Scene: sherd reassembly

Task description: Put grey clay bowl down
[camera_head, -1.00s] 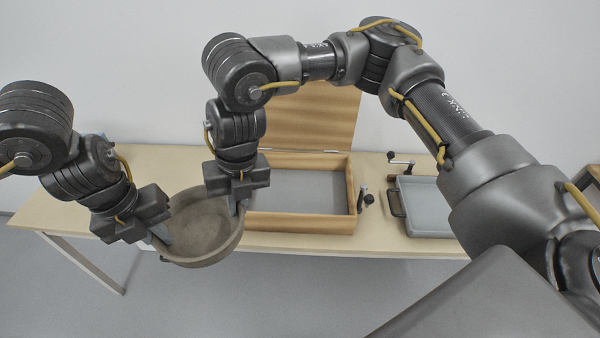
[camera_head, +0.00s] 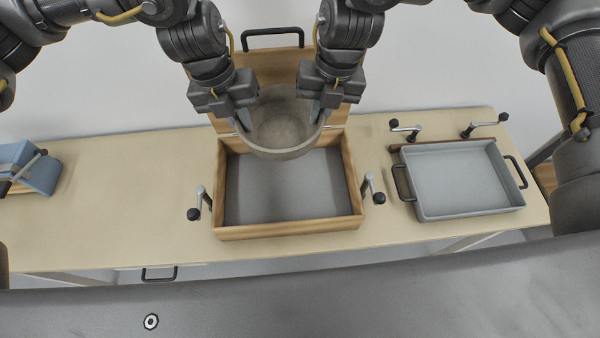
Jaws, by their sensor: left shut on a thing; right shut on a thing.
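The grey clay bowl (camera_head: 284,133) is held upright between my two grippers, in front of the raised lid and over the back part of the open wooden box (camera_head: 290,231). My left gripper (camera_head: 243,122) is shut on the bowl's left wall. My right gripper (camera_head: 321,112) is shut on its right wall. The bowl hides part of the box's back edge. I cannot tell its exact height above the box. The box has a bare grey floor.
A grey tray (camera_head: 462,211) with black handles sits on the table (camera_head: 130,190) to the right. Crank handles (camera_head: 197,202) flank the box. A blue object (camera_head: 40,174) stands at the far left. Bare table lies left of the box.

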